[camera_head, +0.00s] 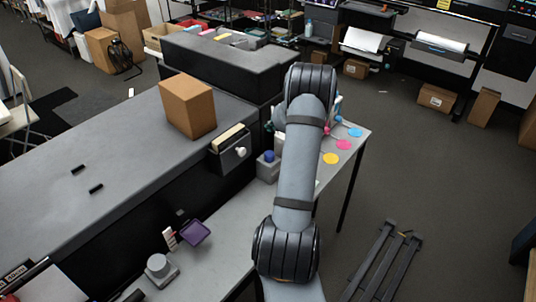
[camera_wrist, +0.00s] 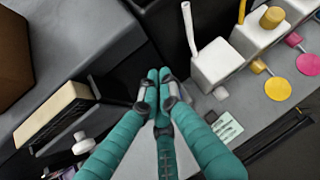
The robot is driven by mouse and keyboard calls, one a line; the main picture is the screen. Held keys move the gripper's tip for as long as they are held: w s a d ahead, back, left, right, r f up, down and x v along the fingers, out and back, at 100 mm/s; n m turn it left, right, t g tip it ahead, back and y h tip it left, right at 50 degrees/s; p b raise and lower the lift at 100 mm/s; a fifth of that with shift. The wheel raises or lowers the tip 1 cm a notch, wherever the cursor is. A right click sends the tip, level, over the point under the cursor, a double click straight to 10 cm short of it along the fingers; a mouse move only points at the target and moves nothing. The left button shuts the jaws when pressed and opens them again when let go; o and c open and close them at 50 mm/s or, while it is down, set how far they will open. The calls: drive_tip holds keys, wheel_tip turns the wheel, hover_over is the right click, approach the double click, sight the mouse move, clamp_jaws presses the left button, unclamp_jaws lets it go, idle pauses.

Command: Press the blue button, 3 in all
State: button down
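The blue button (camera_head: 268,156) is a small blue cap on top of a grey box (camera_head: 267,170), on the lower bench just left of my arm in the head view. I cannot make out the blue button in the wrist view; my fingers may cover it. My gripper (camera_wrist: 159,82) has teal fingers, and their tips meet with nothing visible between them. In the head view, my arm hides most of the gripper. Its exact distance from the button cannot be told.
White boxes (camera_wrist: 216,66) with tube-like handles stand beyond the fingertips. Yellow (camera_head: 331,158), pink (camera_head: 343,145) and blue discs lie on the bench's right side. A cardboard box (camera_head: 187,106) stands on the raised counter, near a dark holder with a white knob (camera_head: 240,152).

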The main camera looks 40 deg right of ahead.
sight(268, 151)
drive_tip(key=shift+a, duration=0.15)
wheel_tip(268, 151, down, 9)
drive_tip(key=b, duration=0.7)
drive_tip(key=shift+b, duration=0.4)
idle(1.0)
drive_tip(key=shift+f+b, duration=0.35)
drive_tip(key=shift+b, duration=0.15)
drive_tip(key=shift+f+b, duration=0.8)
idle(0.8)
drive_tip(key=shift+r, duration=0.1)
drive_tip(key=shift+r+p, duration=1)
drive_tip(key=shift+r, duration=0.15)
